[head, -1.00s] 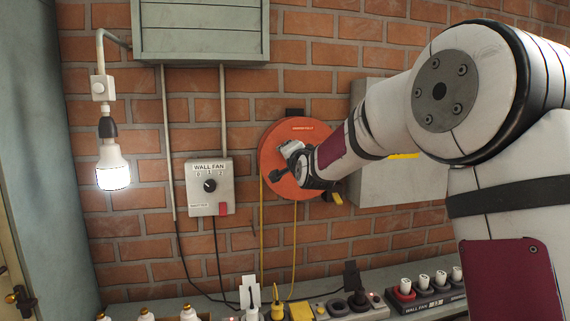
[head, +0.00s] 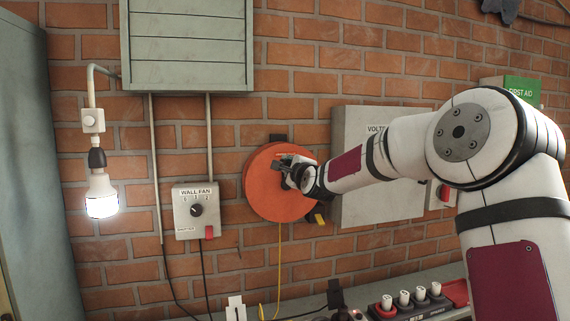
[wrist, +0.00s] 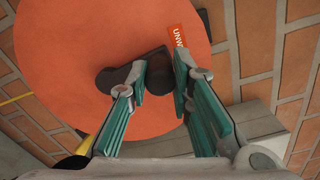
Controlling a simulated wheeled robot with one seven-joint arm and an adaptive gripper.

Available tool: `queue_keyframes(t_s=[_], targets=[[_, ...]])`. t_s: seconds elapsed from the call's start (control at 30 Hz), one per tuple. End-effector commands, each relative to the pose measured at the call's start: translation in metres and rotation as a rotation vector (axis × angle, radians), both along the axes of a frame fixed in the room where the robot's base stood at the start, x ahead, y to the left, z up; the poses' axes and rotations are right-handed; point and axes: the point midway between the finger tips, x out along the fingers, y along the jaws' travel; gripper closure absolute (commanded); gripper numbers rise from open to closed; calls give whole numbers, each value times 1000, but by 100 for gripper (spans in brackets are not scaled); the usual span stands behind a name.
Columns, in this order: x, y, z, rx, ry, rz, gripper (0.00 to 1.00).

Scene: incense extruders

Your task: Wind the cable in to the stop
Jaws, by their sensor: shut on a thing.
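The orange cable reel (head: 265,195) is fixed to the brick wall in the head view, and its flat face fills much of the wrist view (wrist: 70,60). A black crank (wrist: 118,77) with a round knob (wrist: 161,74) shows on that face. My gripper (wrist: 158,82) has its teal-padded fingers on either side of the knob and is shut on it. In the head view my gripper (head: 290,172) is at the reel's upper part and hides the crank there. The yellow cable (head: 280,250) hangs from the reel down toward the bench. Its lower end is out of view.
A wall fan switch box (head: 197,210) and a lit bulb (head: 101,192) are left of the reel. A grey cabinet (head: 350,190) stands behind my arm at right. The bench below carries white-topped plugs (head: 404,298). A yellow-and-black part (head: 318,216) sits at the reel's lower right.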

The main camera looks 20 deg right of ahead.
Motion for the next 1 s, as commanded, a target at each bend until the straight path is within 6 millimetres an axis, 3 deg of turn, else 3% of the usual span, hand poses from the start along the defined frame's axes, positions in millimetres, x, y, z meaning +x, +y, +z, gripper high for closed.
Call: queue_keyframes(t_s=[0.33,0.87,0.9,0.97,1.0], targets=[[0,-11,3,129,-4,-3,100],[0,-14,2,147,-4,-4,100],[0,-14,2,147,-4,-4,71],[0,-13,2,147,-4,-4,59],[0,-13,1,147,-3,-4,59]])
